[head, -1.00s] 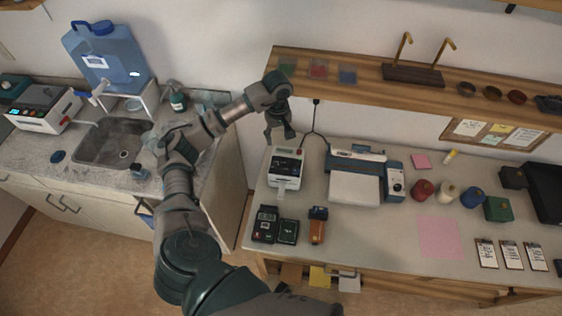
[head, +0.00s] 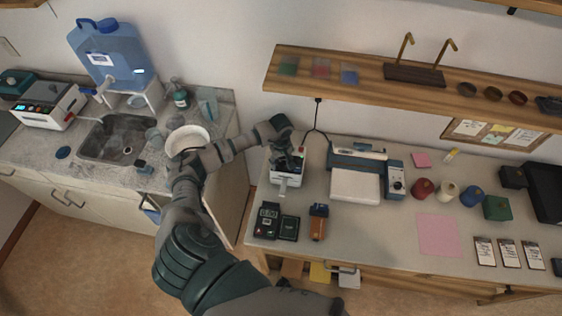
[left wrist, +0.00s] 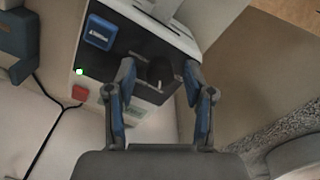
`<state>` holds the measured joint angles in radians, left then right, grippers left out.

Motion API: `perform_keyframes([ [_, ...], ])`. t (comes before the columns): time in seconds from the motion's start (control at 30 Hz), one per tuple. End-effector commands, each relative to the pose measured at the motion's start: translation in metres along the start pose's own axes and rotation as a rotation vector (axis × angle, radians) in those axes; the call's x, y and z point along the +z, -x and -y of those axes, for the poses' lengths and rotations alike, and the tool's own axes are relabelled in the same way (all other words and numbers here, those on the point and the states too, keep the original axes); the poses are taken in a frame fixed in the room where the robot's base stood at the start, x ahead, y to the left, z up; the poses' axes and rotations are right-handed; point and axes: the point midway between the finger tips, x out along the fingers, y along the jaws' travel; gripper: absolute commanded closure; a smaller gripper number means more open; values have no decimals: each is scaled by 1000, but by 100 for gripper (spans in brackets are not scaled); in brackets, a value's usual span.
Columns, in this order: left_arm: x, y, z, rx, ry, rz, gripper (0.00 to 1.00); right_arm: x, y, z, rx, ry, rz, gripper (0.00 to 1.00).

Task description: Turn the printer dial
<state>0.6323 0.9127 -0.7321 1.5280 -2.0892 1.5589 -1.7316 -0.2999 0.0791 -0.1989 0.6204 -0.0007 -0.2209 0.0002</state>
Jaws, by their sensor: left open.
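The printer (head: 290,186) is a small white box with a black top panel and a paper strip at its front. It stands at the left end of the worktop. In the left wrist view the printer (left wrist: 85,60) shows a blue square button, a green light and a red button. Its dark dial (left wrist: 158,72) sits on the black panel. My left gripper (head: 287,160) is over the printer's top. In the left wrist view its open fingers (left wrist: 159,76) are on either side of the dial, without clear contact. My right gripper is out of view.
A card reader (head: 268,220) and an orange-brown device (head: 318,224) lie in front of the printer. A larger blue-and-white machine (head: 356,184) stands to its right. A wooden shelf (head: 400,95) runs above. A black cable (head: 318,118) hangs behind the printer.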

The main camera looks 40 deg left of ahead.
Motion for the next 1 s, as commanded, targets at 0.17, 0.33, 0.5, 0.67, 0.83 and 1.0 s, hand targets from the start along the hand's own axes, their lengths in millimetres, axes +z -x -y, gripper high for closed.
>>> perform_keyframes([
  [0.17,0,0,0,0,0,0,47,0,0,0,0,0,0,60],
  [0.33,1,0,0,0,0,0,82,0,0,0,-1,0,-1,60],
  [0.5,1,0,-1,0,0,0,100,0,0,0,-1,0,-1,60],
  [0.67,1,0,-1,0,10,0,100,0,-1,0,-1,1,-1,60],
  [0.83,1,-1,-1,0,57,0,100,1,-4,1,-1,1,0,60],
  [1.0,0,-1,-1,0,160,0,100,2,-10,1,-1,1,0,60],
])
